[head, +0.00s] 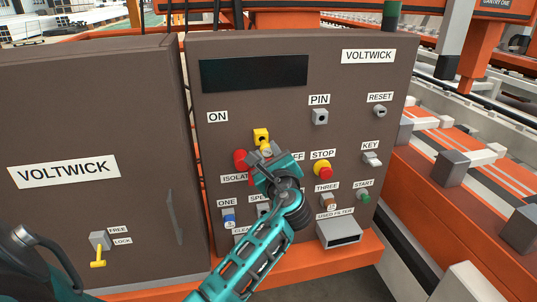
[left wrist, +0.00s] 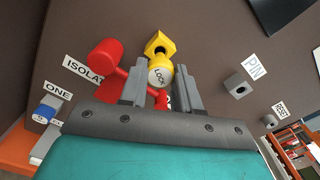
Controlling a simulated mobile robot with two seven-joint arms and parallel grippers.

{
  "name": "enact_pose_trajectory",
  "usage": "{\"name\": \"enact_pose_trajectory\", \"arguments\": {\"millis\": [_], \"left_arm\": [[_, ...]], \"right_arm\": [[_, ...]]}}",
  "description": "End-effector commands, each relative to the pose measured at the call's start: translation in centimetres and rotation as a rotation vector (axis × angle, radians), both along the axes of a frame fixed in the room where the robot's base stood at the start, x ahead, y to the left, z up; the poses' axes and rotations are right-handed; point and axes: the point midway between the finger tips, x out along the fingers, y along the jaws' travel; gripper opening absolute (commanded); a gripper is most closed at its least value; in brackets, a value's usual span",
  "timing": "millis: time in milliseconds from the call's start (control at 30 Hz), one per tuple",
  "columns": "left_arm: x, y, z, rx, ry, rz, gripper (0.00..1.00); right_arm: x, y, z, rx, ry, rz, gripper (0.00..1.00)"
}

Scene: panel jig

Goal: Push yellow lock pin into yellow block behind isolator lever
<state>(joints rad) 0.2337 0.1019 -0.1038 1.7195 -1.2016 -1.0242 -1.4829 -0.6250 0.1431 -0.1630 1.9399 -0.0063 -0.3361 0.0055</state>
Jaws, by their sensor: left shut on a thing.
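The yellow lock pin (left wrist: 160,73), with LOCK on its round end, is between the fingers of my left gripper (left wrist: 160,92), which is shut on it. The yellow block (left wrist: 160,45) is just beyond the pin, and the pin appears lined up with it. How deep the pin sits is hidden. The red isolator lever (left wrist: 108,57) is beside the pin, partly behind a finger. In the head view the yellow block (head: 261,136) shows above my left gripper (head: 268,156), and the red lever (head: 240,160) is left of it. My right gripper is not seen.
The brown panel carries a PIN holder (head: 320,117), a STOP button (head: 322,170), a KEY switch (head: 371,159) and a blue ONE button (head: 228,217). A USED FILTER box (head: 340,234) sits low right. A cabinet with a yellow lever (head: 98,255) is left.

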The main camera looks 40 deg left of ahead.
Motion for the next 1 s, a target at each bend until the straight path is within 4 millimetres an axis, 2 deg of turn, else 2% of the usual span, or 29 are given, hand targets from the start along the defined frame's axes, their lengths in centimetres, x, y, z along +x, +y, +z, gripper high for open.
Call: {"name": "enact_pose_trajectory", "arguments": {"millis": [1000], "left_arm": [[1.2, 1.3, 0.0, 0.0, 0.0, 0.0, 0.0]], "right_arm": [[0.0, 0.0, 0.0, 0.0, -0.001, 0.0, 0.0]]}}
